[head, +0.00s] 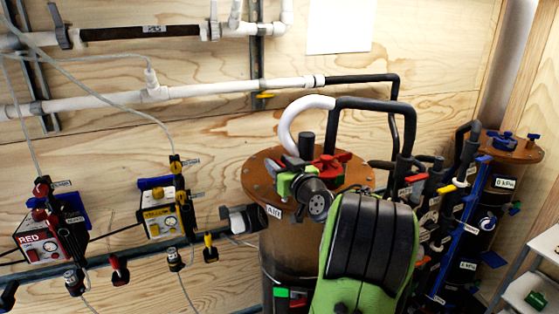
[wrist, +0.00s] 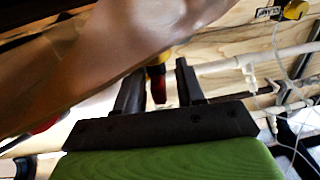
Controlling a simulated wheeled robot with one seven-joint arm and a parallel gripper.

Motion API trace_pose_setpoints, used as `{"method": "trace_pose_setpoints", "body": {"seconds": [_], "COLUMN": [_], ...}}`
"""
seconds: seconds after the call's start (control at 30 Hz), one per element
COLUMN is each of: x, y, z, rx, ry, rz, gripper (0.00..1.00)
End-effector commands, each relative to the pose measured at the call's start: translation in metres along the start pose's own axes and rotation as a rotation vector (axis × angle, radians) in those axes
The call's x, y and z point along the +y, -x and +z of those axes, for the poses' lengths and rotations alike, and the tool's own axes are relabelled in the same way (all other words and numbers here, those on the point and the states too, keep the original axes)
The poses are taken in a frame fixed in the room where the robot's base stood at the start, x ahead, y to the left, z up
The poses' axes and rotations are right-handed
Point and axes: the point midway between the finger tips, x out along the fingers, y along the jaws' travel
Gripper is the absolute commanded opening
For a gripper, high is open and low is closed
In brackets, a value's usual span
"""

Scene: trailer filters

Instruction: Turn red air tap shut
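In the wrist view my gripper (wrist: 158,72) has its two dark fingers apart, with a gap between them. A narrow red piece (wrist: 158,90) with a yellow part above it shows in that gap. I cannot tell whether it lies between the fingers or beyond them; neither finger visibly touches it. In the head view red handles (head: 335,163) sit on the brown lid of the tank (head: 262,172) labelled AIR. My green and black arm covers part of this tank, and I cannot make out the fingers there.
A red box (head: 42,243) labelled RED and a yellow box (head: 160,218) hang at the left with hoses. A white pipe (head: 205,90) runs along the wooden wall. A second tank (head: 500,185) with blue taps stands at the right. A large blurred tan shape fills the wrist view's upper left.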

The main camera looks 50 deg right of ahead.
Motion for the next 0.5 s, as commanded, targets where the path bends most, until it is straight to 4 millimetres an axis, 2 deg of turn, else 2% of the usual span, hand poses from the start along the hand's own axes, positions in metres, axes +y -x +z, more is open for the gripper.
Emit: {"method": "trace_pose_setpoints", "body": {"seconds": [0.27, 0.5], "x": [0.0006, 0.0005], "y": [-0.0024, -0.0021], "z": [0.0012, 0.0012], "rx": [-0.001, -0.002], "ry": [0.000, 0.000], "rz": [0.002, 0.001], "gripper": [0.37, 0.00]}}
